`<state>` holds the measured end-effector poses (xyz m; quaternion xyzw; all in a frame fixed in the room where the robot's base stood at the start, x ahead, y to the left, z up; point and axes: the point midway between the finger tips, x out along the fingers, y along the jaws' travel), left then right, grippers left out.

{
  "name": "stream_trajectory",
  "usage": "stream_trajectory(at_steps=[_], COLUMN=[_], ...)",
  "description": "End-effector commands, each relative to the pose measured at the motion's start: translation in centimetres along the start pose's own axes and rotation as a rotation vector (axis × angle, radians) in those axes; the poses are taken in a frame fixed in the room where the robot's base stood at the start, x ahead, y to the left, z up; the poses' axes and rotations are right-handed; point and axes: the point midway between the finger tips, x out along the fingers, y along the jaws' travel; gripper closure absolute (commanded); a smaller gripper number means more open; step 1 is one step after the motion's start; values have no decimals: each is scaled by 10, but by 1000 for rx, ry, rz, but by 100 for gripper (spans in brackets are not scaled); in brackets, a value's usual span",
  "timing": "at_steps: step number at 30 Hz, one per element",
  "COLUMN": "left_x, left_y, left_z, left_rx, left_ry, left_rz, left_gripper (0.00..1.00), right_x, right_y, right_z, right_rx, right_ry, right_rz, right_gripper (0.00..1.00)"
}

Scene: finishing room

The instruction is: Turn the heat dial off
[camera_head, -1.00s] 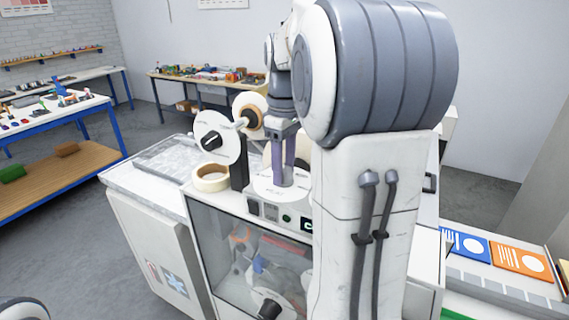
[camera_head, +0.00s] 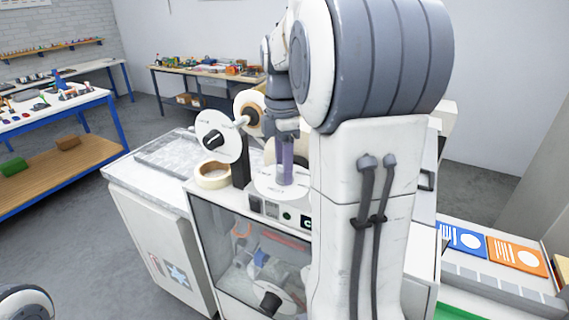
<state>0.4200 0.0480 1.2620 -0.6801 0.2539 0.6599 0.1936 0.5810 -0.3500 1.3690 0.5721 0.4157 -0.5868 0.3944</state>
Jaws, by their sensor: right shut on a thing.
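A white round dial plate (camera_head: 268,187) lies flat on top of the machine, with printing around its edge that is too small to read surely. My right gripper (camera_head: 285,181) points straight down over its middle. Its purple fingers are shut on the dial's knob, which the fingers hide. The fingers show nearly edge-on. My left gripper is out of view; only part of my left arm shows at the bottom left.
A tape roll (camera_head: 211,182) lies left of the flat dial, before a dark post (camera_head: 240,170). The machine has a clear front window (camera_head: 222,235) and small controls (camera_head: 287,216). My right arm hides the machine's right side. Blue and orange cards (camera_head: 517,254) lie at right.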

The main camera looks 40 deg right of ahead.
Motion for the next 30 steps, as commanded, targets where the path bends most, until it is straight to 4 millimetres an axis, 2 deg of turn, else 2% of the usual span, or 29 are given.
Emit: stream_trajectory(at_steps=[12,27,28,29,30], left_x=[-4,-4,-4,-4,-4], left_y=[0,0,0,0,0], left_z=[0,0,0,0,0], left_rx=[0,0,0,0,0], left_ry=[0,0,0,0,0], left_rz=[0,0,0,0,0], left_gripper=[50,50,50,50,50], right_x=[-2,-3,-3,-2,-2], right_y=[2,3,2,2,2], right_z=[0,0,0,0,0], right_rx=[-157,-172,-172,-172,-172], right_ry=[-7,-9,-9,-9,-9], right_rz=[11,13,12,12,11], right_gripper=[100,100,42,31,24])
